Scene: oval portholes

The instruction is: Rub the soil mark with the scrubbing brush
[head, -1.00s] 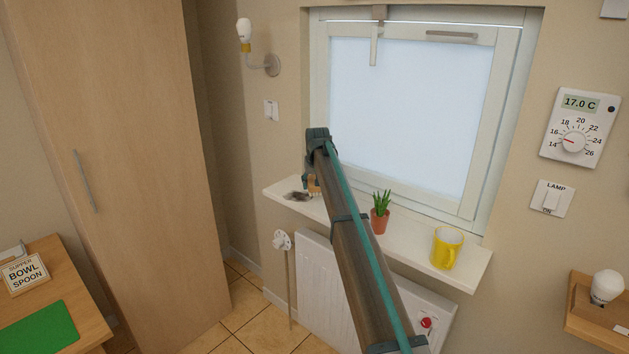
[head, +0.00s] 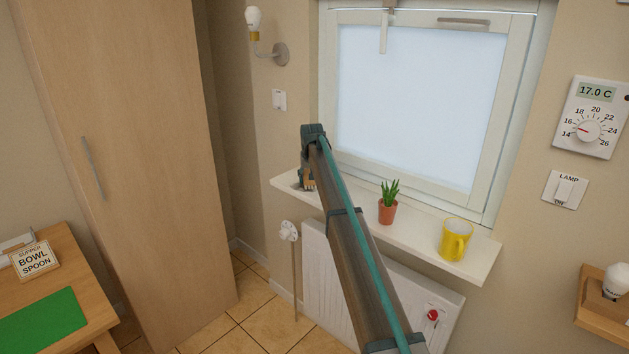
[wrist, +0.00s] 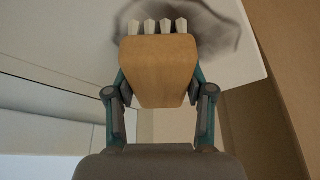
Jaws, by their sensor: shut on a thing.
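My gripper (head: 306,178) is over the left end of the windowsill in the head view, shut on the scrubbing brush (wrist: 160,70). The brush has a pale wooden block with several white bristle tufts, and a small part of it shows under my gripper in the head view (head: 308,184). The soil mark (wrist: 222,32) is a dark grey smear on the white sill (head: 420,235). In the wrist view the bristles overlap the smear, which spreads to both sides and beyond them. I cannot tell whether they touch the sill. In the head view my gripper mostly hides the mark.
A tall cupboard (head: 120,170) stands at the left.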

